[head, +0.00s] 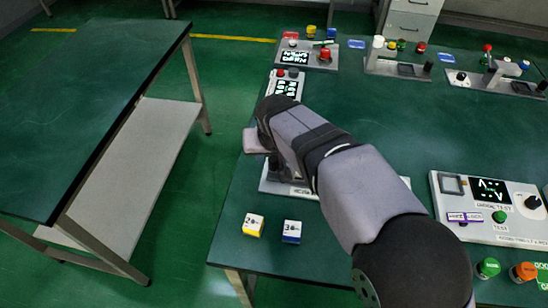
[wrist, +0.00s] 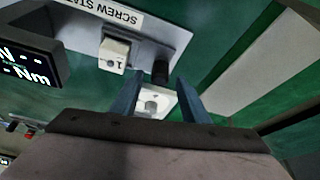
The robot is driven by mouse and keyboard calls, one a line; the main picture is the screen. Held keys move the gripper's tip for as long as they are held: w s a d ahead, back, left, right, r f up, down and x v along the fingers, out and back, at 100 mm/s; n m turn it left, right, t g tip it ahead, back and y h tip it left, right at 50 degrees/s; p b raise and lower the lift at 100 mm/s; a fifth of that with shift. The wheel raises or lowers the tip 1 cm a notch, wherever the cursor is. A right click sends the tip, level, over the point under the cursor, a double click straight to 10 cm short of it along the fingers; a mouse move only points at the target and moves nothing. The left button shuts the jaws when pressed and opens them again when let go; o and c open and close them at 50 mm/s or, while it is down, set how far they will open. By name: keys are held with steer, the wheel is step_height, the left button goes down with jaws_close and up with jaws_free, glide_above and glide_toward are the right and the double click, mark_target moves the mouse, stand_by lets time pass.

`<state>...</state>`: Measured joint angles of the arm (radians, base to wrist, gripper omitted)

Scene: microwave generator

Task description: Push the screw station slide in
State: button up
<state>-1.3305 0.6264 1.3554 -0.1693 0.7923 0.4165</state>
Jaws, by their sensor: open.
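The screw station (wrist: 178,38) is a light grey plate with a printed label, seen upside down in the wrist view. It carries a white block (wrist: 114,56) with a small hole and a short black post (wrist: 160,72). A white slide piece (wrist: 154,101) with a round socket shows between my fingers. My gripper (wrist: 156,84) is open, with one blue-grey finger on each side of the post and slide. I cannot tell whether the fingers touch them. In the head view, my arm hides most of the station; part of its plate (head: 273,184) shows.
A yellow-marked cube (head: 253,225) and a blue-marked cube (head: 291,231) sit near the table's front left edge. A test station (head: 480,233) stands at the right. A dark display (wrist: 28,62) is beside the station. Several other stations line the back.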

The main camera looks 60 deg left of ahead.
mark_target(291, 167)
steer(key=shift+x, duration=1.45)
jaws_close()
steer(key=w+d, duration=0.6)
jaws_free()
steer(key=shift+w, duration=0.1)
